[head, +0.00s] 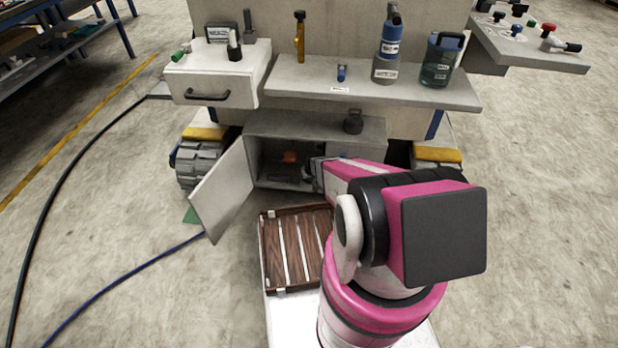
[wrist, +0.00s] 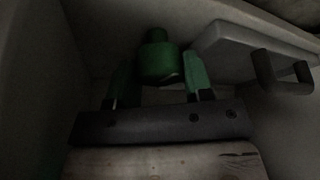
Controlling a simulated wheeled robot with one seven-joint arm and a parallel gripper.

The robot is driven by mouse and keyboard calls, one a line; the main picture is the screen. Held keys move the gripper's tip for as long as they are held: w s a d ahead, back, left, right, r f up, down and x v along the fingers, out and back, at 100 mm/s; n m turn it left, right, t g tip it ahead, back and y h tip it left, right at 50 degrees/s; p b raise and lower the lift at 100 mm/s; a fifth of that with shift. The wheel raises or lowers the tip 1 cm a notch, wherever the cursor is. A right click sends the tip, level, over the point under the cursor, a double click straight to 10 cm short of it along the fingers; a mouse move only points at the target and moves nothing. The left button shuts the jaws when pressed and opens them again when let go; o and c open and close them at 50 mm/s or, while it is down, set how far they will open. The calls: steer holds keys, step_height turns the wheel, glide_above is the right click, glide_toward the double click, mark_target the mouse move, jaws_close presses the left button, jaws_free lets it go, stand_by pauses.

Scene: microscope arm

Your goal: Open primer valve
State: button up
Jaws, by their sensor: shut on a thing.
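In the wrist view a dark green round knob-like piece (wrist: 157,60) sits between the fingers of my gripper (wrist: 160,76), which is shut on it. The picture is dark, and I cannot tell whether this piece is the primer valve or how far it is turned. In the head view my gripper (head: 316,172) reaches into the open lower cabinet (head: 258,160), at the right part of its opening. A small orange-red thing (head: 290,157) shows inside, left of my gripper. My arm hides the right part of the cabinet.
The cabinet door (head: 222,195) stands open to the left. A pale piece with a dark handle (wrist: 275,72) is close on the right in the wrist view. A grey shelf (head: 450,95) with bottles overhangs above. A slatted brown tray (head: 263,255) lies in front.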

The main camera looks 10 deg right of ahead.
stand_by(0.4)
steer(key=o, duration=0.6)
steer(key=shift+o, duration=0.2)
